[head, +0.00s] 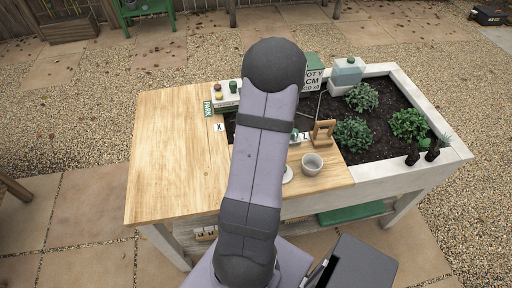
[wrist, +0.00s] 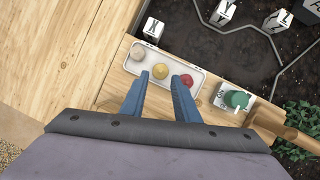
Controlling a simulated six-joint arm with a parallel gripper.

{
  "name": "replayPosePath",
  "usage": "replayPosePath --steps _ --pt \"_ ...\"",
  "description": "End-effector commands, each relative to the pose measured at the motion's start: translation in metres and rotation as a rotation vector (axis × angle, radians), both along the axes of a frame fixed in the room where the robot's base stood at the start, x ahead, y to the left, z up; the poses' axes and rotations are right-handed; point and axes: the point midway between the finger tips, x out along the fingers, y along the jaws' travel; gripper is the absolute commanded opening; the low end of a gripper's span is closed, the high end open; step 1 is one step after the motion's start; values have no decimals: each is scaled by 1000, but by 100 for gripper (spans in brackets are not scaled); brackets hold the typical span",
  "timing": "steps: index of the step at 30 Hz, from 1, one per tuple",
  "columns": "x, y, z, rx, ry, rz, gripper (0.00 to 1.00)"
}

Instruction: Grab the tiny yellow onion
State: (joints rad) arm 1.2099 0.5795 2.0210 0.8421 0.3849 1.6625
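A small yellow onion (wrist: 160,71) sits in a pale tray (wrist: 200,90) in the wrist view, between a whitish round one (wrist: 138,53) and a red one (wrist: 187,80). My gripper (wrist: 159,79) is open, with its two blue fingers reaching toward the tray. The yellow onion shows in the gap at the fingertips. I cannot tell how high the fingertips are above it, and no contact is clear. In the head view my arm hides the gripper and this part of the bench.
A wooden stand (head: 323,133) and a grey cup (head: 312,164) stand on the bench. A white holder with a green top (wrist: 236,99) is right of the tray. The soil bed (head: 377,115) has plants and marker blocks. The bench's left wooden top (head: 170,150) is clear.

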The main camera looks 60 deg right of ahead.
Motion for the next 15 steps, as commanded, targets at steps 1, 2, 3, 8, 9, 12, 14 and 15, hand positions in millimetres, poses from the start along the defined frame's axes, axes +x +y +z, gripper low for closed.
replayPosePath --steps 1,2,3,8,9,12,14,15 --pt "1 0 -9 2 1 0 28" --pt "2 -1 -13 2 1 0 28" --pt "3 -2 -18 2 1 0 28" --pt "9 -4 -32 0 1 1 28" --pt "10 -5 -34 0 0 1 28" --pt "11 -5 -36 -2 1 1 28" --pt "11 -5 -36 -2 1 1 28" --pt "11 -5 -35 -2 1 1 28"
